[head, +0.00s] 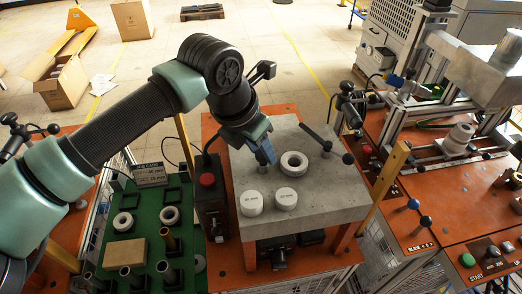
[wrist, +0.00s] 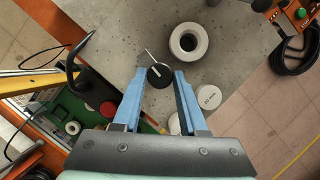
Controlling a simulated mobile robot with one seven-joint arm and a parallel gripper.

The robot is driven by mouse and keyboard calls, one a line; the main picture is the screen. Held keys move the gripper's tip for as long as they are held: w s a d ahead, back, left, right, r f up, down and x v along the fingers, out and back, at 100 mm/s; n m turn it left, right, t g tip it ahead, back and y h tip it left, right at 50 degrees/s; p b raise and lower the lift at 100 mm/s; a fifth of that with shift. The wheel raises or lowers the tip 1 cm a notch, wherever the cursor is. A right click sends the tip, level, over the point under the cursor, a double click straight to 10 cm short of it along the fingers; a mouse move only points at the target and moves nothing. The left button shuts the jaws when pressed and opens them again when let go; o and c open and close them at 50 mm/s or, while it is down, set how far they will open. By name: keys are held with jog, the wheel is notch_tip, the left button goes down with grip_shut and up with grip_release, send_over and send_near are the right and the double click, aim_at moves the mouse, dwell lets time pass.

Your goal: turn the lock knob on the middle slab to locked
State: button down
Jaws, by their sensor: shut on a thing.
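The middle slab (head: 335,190) is a grey concrete block on an orange table; it also shows in the wrist view (wrist: 225,60). The lock knob (wrist: 161,78) is a small round black knob with a pale line on it, on the slab. My gripper (head: 268,158) reaches down onto the slab's back left part. In the wrist view, its two blue fingers (wrist: 160,74) stand on either side of the knob and are shut on it. In the head view, the gripper hides the knob. I cannot read any lock marking.
A white ring (head: 294,165) lies right of my gripper. Two white round weights (head: 252,203) (head: 286,198) stand toward the slab's front. A black-handled lever (head: 330,146) is at the back right. A red button box (head: 208,181) stands left, beside a green fixture board (head: 150,230).

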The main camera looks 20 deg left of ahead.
jog(key=m+b, duration=0.1)
jog(key=m+h, duration=0.1)
jog(key=m, duration=0.1)
jog(key=shift+w+a+m+b, duration=0.1)
jog(key=shift+a+m+b, duration=0.05)
jog(key=shift+m+b, duration=0.2)
jog(key=m+g, duration=0.1)
jog(key=m, duration=0.1)
jog(key=m+h, duration=0.1)
jog(key=m, duration=0.1)
jog(key=shift+w+r+g+h, duration=0.1)
jog(key=shift+w+g+h, duration=0.05)
jog(key=shift+g+h, duration=0.2)
jog(key=m+g, duration=0.1)
jog(key=m, duration=0.3)
jog(key=shift+w+a+r+m+g+h+p, duration=0.1)
jog(key=shift+w+m+g+h+p, duration=0.05)
jog(key=shift+m+g+h+p, duration=0.15)
jog(key=shift+w+m+g+p, duration=0.1)
jog(key=shift+m+g+p, duration=0.7)
jog(key=shift+m, duration=1.25)
jog(key=shift+c, duration=2.2)
grip_release()
